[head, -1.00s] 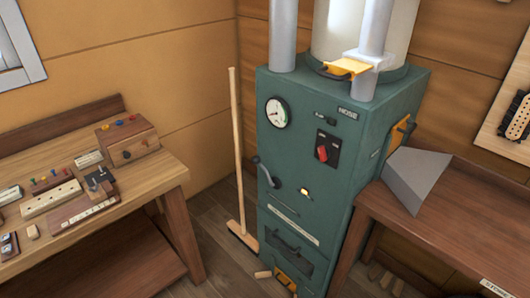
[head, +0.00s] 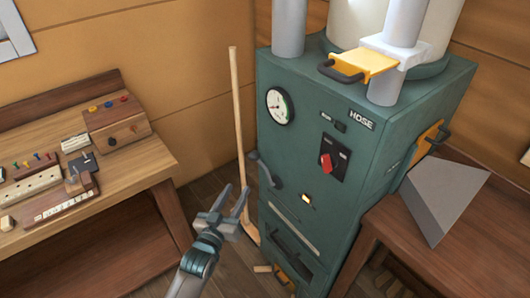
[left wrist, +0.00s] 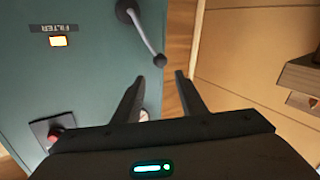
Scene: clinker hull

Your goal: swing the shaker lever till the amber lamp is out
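The shaker lever (head: 266,171) is a grey crank on the left of the green cabinet's front, its knob end up and to the left of its pivot. In the left wrist view, which is upside down, the lever (left wrist: 146,38) has its dark knob just beyond the fingertips. The amber lamp (head: 306,198) glows to the right of the lever; it also glows under the FILTER label in the left wrist view (left wrist: 58,41). My left gripper (head: 237,190) is open and empty, in front of and left of the lever, apparently apart from it. My right gripper is out of view.
The green cabinet (head: 350,215) carries a gauge (head: 279,106), a red switch (head: 327,162) and a yellow handled slide (head: 362,65). A broom (head: 239,130) stands left of it, behind my left gripper. A workbench (head: 140,172) is at left, a grey wedge-shaped hopper (head: 440,200) at right.

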